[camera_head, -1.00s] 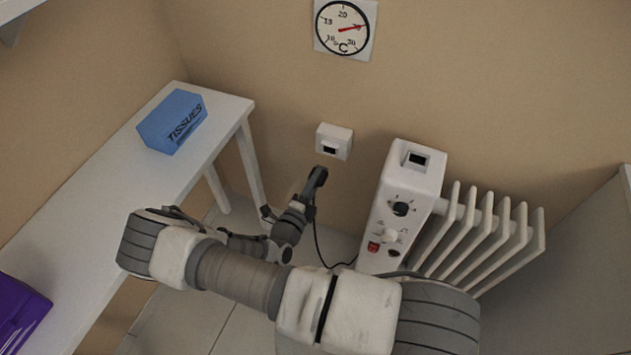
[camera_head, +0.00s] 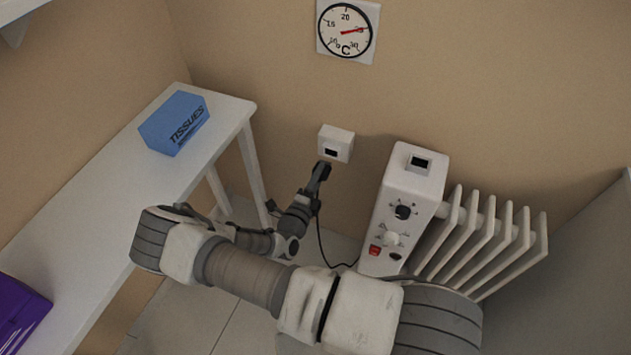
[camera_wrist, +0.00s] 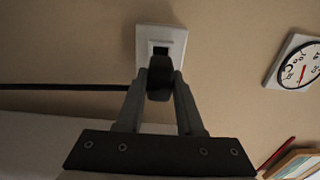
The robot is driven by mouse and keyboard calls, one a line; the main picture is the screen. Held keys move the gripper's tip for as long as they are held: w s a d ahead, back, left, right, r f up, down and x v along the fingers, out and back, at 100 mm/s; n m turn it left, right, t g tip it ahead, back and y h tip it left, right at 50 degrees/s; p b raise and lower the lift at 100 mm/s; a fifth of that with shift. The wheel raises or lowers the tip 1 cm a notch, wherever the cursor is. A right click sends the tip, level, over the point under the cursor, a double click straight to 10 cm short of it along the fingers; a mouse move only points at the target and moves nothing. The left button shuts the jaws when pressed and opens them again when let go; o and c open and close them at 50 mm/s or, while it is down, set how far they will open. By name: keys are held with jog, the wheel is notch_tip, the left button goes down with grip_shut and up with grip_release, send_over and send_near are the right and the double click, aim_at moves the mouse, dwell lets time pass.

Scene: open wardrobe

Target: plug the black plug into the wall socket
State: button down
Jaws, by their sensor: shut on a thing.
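The white wall socket (camera_head: 336,143) with a dark square opening is on the wall left of the heater. It also shows in the wrist view (camera_wrist: 162,45). My gripper (camera_head: 318,172) is just below and in front of the socket. In the wrist view, my gripper (camera_wrist: 160,85) is shut on the black plug (camera_wrist: 160,72). The plug's top lies just below the socket's dark opening in that view and hides part of the socket's lower edge. I cannot tell whether the plug touches the socket. The black cable (camera_head: 322,245) hangs below my gripper toward the heater.
A white radiator heater (camera_head: 405,215) with knobs and a red switch stands right of the socket. A white table (camera_head: 100,205) at the left holds a blue tissue box (camera_head: 173,122) and a purple object (camera_head: 18,315). A thermometer dial (camera_head: 346,30) hangs above.

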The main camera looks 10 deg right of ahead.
aim_at(326, 163)
jog(key=shift+x, duration=1.35)
jog(key=shift+x, duration=1.3)
dwell(0.9)
jog(key=shift+c, duration=2.3)
grip_release()
jog(key=p+v, duration=0.2)
jog(key=v, duration=1.5)
jog(key=shift+s+a+p, duration=0.15)
jog(key=shift+s+p, duration=0.05)
jog(key=shift+p, duration=0.1)
jog(key=shift+r, duration=0.1)
